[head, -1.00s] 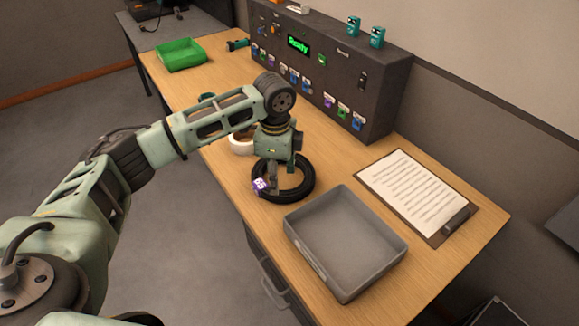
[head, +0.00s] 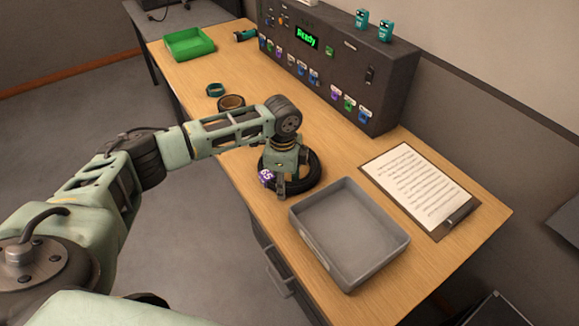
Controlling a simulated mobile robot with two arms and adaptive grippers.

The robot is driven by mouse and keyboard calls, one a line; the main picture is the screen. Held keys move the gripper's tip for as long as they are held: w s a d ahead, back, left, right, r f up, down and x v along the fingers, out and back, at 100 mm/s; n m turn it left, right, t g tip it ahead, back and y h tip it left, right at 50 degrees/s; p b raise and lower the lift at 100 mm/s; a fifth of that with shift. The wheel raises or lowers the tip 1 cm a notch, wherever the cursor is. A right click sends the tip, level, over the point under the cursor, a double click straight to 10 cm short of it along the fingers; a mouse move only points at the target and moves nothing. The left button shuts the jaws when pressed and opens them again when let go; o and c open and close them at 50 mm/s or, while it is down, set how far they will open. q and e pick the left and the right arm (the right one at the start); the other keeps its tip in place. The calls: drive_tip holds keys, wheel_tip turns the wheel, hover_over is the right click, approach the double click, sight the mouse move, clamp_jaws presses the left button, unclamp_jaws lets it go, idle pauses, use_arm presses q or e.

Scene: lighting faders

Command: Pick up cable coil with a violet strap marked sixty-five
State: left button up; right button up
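The cable coil (head: 313,181) is a black ring lying on the wooden bench. Its violet strap (head: 267,177), marked 65 in white, faces me on the ring's left side. My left gripper (head: 282,188) points down over the coil, low and close to the strap. One finger shows at the ring's near side, just right of the strap. The other finger is hidden by the gripper's body and the ring, so I cannot tell whether it is open or closed on the coil. My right gripper is not in view.
A grey empty tray (head: 347,275) stands just right of the coil. A clipboard (head: 417,190) lies beyond it. A tape roll (head: 231,102), a teal ring (head: 215,90) and a green tray (head: 189,44) lie farther back. A dark control panel (head: 346,70) lines the bench's back.

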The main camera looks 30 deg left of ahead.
use_arm(q)
drive_tip(key=shift+s, duration=0.1)
clamp_jaws()
